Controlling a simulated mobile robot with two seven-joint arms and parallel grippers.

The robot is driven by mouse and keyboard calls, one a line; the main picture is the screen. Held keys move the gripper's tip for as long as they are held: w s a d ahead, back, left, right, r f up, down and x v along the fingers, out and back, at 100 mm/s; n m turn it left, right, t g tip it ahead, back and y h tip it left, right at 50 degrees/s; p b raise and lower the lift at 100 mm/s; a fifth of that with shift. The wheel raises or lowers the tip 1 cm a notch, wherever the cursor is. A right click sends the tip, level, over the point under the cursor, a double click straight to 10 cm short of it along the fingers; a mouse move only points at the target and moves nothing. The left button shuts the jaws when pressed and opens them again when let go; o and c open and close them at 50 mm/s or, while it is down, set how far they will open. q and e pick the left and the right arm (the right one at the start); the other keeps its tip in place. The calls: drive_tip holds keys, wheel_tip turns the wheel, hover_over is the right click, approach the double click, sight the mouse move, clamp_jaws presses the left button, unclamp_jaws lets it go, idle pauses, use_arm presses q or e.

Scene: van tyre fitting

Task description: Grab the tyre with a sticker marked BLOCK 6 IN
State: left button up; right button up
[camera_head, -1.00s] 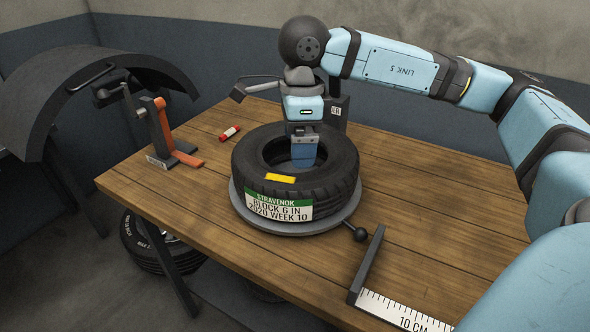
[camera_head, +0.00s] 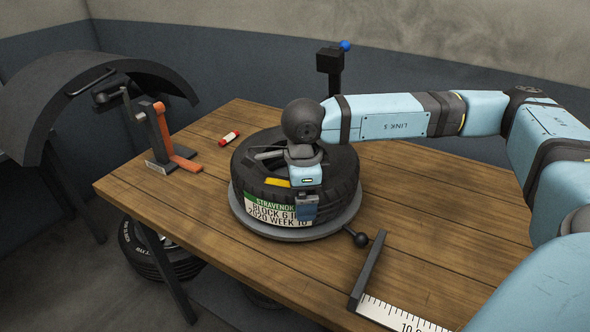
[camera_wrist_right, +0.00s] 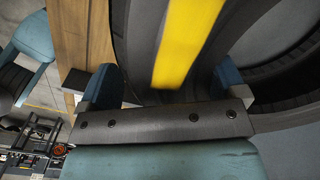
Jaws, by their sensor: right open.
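The tyre (camera_head: 253,180) lies flat on a grey round turntable (camera_head: 262,231). Its front sticker (camera_head: 265,211) reads STRAVENOK, BLOCK 6 IN, 2020 WEEK 10, with the right end partly covered by my right gripper. My right gripper (camera_head: 306,203) is at the tyre's near wall, one finger hanging outside in front of the sticker. In the right wrist view the open jaws (camera_wrist_right: 166,84) have the tyre wall, with its yellow strip (camera_wrist_right: 186,40), between them. Gaps seem to show, but contact is hard to tell. My left gripper is not in view.
A black knob (camera_head: 360,240) sticks out from the turntable. A ruler with a dark stop (camera_head: 367,272) lies at the front right. An orange and grey stand (camera_head: 165,140) and a red-white cylinder (camera_head: 229,138) are at left. A dark post (camera_head: 331,75) stands behind the tyre.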

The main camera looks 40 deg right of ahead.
drive_tip(key=shift+f, duration=0.55)
